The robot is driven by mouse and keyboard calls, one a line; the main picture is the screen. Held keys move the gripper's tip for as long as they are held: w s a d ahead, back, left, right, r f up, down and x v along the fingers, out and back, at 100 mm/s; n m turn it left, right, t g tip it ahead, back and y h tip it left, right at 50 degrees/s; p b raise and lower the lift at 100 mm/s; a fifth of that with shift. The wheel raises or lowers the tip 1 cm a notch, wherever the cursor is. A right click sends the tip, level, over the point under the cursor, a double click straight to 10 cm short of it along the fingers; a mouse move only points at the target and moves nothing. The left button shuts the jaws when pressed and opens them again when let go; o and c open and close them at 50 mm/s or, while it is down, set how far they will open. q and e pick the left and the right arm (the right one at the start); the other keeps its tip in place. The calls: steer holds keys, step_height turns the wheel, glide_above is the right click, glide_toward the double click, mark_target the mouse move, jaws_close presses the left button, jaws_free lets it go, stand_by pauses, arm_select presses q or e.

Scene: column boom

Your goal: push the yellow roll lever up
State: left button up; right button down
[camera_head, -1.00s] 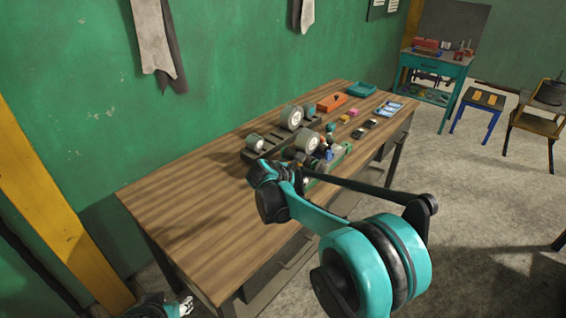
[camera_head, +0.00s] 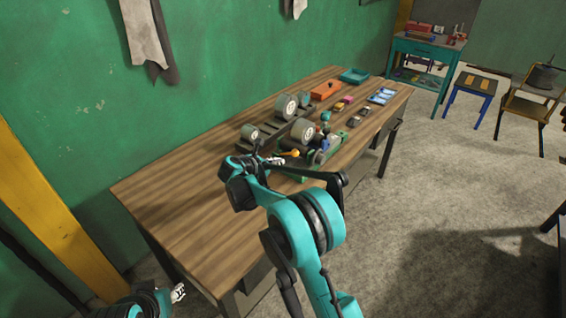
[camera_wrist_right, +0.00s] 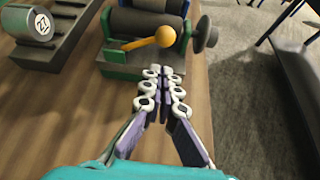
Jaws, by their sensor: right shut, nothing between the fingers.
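The yellow roll lever (camera_wrist_right: 152,41) has a round ball end and sticks out sideways from a green and dark roller unit (camera_wrist_right: 118,71) in the right wrist view. In the head view the lever is a small orange-yellow spot (camera_head: 293,153) beside the roller unit. My right gripper (camera_wrist_right: 165,75) is shut and empty. Its fingertips are just below the lever in the wrist picture; whether they touch it I cannot tell. In the head view my right gripper (camera_head: 276,160) is at the table's near side, partly hidden by my arm. My left gripper (camera_head: 178,293) is low at the bottom left, away from the table.
The wooden table (camera_head: 180,205) has clear room at its left. Grey rollers (camera_head: 286,106) on a dark rack stand behind the lever. An orange tray (camera_head: 325,90) and a teal tray (camera_head: 354,75) lie farther back. A dark knob (camera_wrist_right: 205,35) is right of the lever.

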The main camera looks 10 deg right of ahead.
mark_target(287, 154)
arm_select(q)
step_height(287, 154, down, 2)
steer(key=shift+f+b, duration=0.2)
steer(key=shift+b, duration=0.9)
arm_select(e)
steer(key=x, duration=0.9)
steer(key=shift+r, duration=0.1)
